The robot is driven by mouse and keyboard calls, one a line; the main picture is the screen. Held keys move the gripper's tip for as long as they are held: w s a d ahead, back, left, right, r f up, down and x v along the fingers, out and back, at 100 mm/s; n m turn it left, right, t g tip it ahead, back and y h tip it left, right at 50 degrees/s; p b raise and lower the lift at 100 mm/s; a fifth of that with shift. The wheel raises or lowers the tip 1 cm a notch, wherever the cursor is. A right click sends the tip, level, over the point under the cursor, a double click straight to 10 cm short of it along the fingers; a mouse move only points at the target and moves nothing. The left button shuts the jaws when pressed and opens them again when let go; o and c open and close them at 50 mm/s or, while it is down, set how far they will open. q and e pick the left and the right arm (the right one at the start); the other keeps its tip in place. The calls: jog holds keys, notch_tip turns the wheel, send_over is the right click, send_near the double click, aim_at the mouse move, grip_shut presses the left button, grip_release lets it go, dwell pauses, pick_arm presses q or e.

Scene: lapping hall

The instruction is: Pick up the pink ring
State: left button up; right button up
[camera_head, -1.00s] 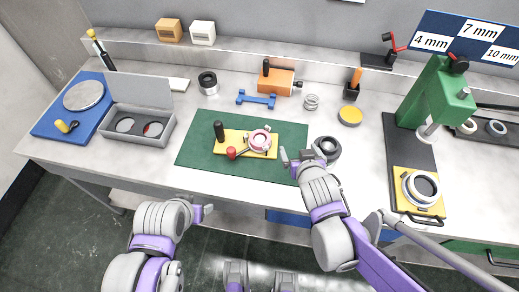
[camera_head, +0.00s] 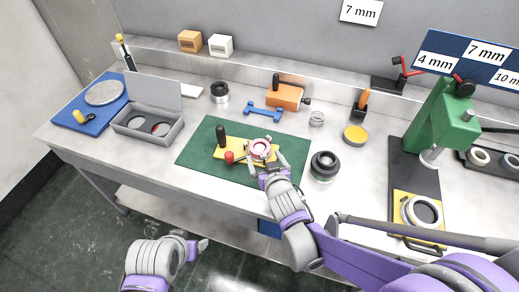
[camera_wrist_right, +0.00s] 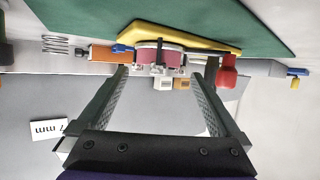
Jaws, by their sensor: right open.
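The pink ring (camera_head: 262,146) sits on the right part of a yellow fixture (camera_head: 233,154) with a black handle and a red knob, on a green mat (camera_head: 195,149). My right gripper (camera_head: 268,167) is open at the ring's near side, low over the mat. In the right wrist view the ring (camera_wrist_right: 160,56) shows between and just beyond the two spread fingertips (camera_wrist_right: 160,76); nothing is gripped. My left gripper (camera_head: 196,248) is off the bench's front edge, low in the head view, far from the ring; its jaw state is unclear.
The red knob (camera_head: 229,157) is close left of the ring. A dark lens-like cylinder (camera_head: 324,166) stands right of the mat. A blue bar (camera_head: 263,111) and an orange block (camera_head: 286,96) lie behind. A green press (camera_head: 440,115) stands at the right.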

aim_at(259, 145)
jog(key=x, duration=0.5)
jog(key=shift+w, duration=0.4)
jog(key=shift+r, duration=0.1)
jog(key=c, duration=1.2)
